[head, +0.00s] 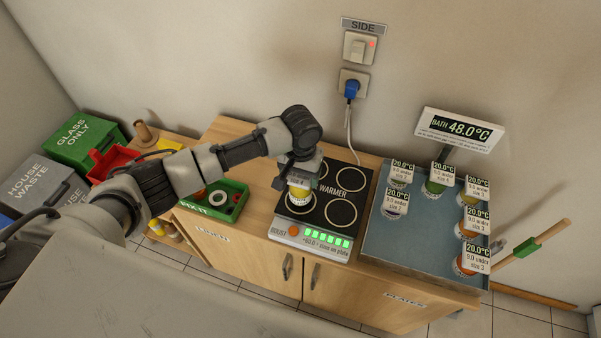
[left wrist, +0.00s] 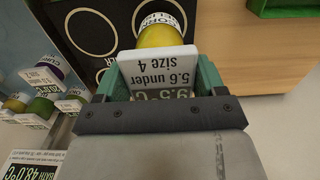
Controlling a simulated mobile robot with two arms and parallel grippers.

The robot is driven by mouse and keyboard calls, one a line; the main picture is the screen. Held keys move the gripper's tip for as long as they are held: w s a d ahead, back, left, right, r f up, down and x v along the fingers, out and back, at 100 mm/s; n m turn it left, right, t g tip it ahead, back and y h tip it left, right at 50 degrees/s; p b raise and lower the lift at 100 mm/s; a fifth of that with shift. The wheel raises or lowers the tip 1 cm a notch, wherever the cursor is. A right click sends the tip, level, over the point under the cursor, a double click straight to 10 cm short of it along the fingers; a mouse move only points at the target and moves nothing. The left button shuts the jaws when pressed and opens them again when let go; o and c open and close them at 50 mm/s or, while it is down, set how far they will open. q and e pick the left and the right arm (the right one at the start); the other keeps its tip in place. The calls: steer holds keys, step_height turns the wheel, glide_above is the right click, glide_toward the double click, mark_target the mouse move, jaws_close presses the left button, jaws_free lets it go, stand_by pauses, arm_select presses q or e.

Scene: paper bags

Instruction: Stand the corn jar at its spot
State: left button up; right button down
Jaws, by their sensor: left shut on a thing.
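I cannot tell whether the jar touches the plate. In the left wrist view the jar (left wrist: 160,36) shows between the green fingers (left wrist: 160,80), behind a white tag reading "5.6 under size 4". The other warmer rings are bare. My right gripper is not in view.
A grey bath tray (head: 420,225) to the right holds several tagged jars. A bath display (head: 458,129) stands behind it. A green crate (head: 213,203) with small items is left of the warmer. A cord (head: 350,125) runs from the wall socket behind the warmer.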

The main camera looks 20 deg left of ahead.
arm_select(q)
steer(key=shift+f, duration=0.35)
steer(key=shift+f, duration=0.1)
steer(key=o, duration=1.7)
steer(key=shift+o, duration=0.2)
steer(key=shift+f, duration=0.1)
step_height(320, 180, up, 7)
steer(key=p, duration=0.8)
steer(key=shift+s+r+p, duration=0.1)
steer(key=shift+r+p, duration=0.1)
steer(key=shift+p, duration=0.1)
steer(key=shift+f, duration=0.2)
